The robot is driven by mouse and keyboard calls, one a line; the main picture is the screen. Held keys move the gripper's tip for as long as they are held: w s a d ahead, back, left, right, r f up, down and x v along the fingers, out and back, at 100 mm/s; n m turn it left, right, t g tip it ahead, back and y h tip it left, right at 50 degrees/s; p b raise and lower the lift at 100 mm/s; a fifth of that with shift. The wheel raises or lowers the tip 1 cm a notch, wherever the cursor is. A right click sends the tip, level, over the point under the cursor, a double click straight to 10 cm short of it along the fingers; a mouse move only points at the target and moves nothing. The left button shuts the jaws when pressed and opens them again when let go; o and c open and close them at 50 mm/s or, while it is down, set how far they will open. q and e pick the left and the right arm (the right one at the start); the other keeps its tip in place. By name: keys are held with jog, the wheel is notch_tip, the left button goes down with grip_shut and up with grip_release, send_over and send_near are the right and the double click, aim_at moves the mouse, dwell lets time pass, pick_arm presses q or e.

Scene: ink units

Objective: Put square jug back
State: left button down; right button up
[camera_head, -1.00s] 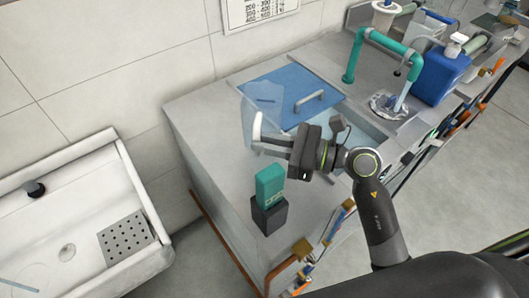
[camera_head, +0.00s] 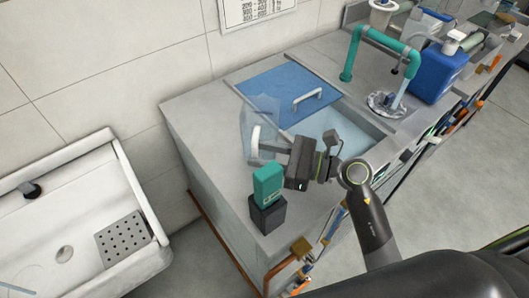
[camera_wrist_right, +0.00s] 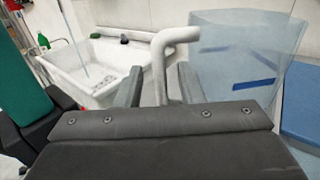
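The square jug (camera_head: 262,115) is clear, with a thick white handle, and stands upright at the counter's left part, beside the blue panel. Whether its base touches the counter is hard to tell. My right gripper (camera_head: 273,146) is at the handle. In the right wrist view the white handle (camera_wrist_right: 159,62) passes between the two fingers (camera_wrist_right: 161,82), which look parted with a gap on each side of it. The clear jug body (camera_wrist_right: 238,60) is to the right there. My left gripper is not in view.
A teal and black box (camera_head: 268,186) stands on the counter just in front of the gripper. A blue panel (camera_head: 280,95) with a handle lies behind, near an open basin (camera_head: 345,122). A teal tap (camera_head: 385,38) and blue canister (camera_head: 440,72) are at right. A white sink (camera_head: 75,215) is at left.

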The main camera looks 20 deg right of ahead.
jog(key=shift+r, duration=0.1)
jog(key=shift+d, duration=0.15)
jog(key=b+v, duration=0.2)
jog(key=v, duration=0.7)
jog(key=shift+s+b, duration=0.2)
jog(key=shift+b, duration=0.2)
jog(key=shift+b+v, duration=0.3)
jog(key=shift+v, duration=1)
jog(key=shift+w, duration=0.1)
jog(key=shift+d, duration=0.1)
